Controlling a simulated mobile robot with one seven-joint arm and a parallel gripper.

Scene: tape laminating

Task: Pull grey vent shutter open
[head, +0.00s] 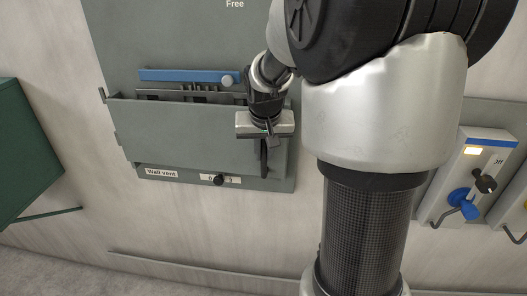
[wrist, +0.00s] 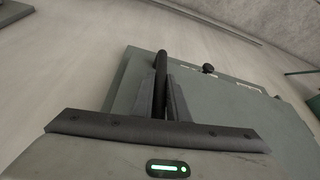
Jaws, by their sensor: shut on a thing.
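The grey vent shutter (head: 190,130) is a flat panel on the wall unit, above a label reading "Wall-vent". A strip of dark slotted grille (head: 190,95) shows along its top edge. A dark vertical handle (head: 264,158) is at the shutter's right side. My gripper (head: 264,140) is at this handle, its fingers mostly hidden by its own body in the head view. In the wrist view my gripper (wrist: 166,88) has its fingers closed around the dark handle (wrist: 161,68), with the grey panel (wrist: 215,105) behind.
A black knob (head: 218,180) sits below the shutter, and a blue bar (head: 190,76) with a round grey knob is above. A green box (head: 30,150) juts in at left. A panel with a blue knob (head: 463,202) is at right. My arm covers the middle right.

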